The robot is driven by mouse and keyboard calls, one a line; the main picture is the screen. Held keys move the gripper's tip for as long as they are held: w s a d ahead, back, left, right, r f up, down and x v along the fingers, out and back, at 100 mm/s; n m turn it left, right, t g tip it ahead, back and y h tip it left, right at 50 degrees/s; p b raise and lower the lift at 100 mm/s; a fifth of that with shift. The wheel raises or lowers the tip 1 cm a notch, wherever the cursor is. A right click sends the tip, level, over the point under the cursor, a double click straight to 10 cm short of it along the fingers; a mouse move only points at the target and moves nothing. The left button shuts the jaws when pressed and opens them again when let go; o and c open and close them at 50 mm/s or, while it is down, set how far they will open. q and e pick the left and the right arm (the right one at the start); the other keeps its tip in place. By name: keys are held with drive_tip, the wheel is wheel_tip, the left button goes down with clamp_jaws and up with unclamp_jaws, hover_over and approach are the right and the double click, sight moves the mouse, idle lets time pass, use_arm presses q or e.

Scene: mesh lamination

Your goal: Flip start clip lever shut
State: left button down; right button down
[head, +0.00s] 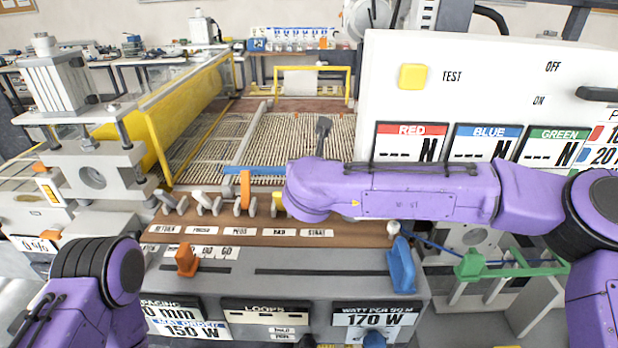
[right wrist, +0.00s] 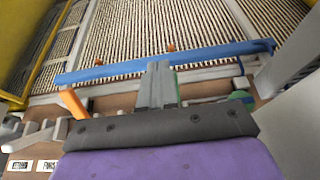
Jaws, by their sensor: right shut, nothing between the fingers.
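My right gripper (right wrist: 158,68) shows in the right wrist view. Its grey fingers are shut and empty, close in front of a blue bar (right wrist: 100,73) across the mesh. A green part (right wrist: 240,96) shows right of the fingers, with an orange lever (right wrist: 72,102) to their left. In the head view the START label (head: 317,232) is visible, but my right forearm hides most of the clip area behind it. A dark grey upright part (head: 322,135) rises behind that arm; I cannot tell whether it is the start clip lever. My left gripper is outside both views.
The clip row holds grey levers, a white lever (head: 205,203), the orange lever (head: 245,190) and a partly hidden yellow lever (head: 278,203). A tall white panel (head: 480,80) stands at right. Blue (head: 401,265) and orange (head: 186,260) slider knobs stand in front.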

drive_tip(key=shift+w+f+b, duration=0.15)
drive_tip(key=shift+w+b, duration=0.35)
drive_tip(key=shift+w, duration=0.4)
drive_tip(key=s+r+b, duration=0.2)
drive_tip(key=s+r, duration=0.4)
drive_tip(key=r, duration=0.6)
drive_tip(key=shift+a, duration=0.25)
drive_tip(key=shift+w+f, duration=0.1)
drive_tip(key=shift+f, duration=0.1)
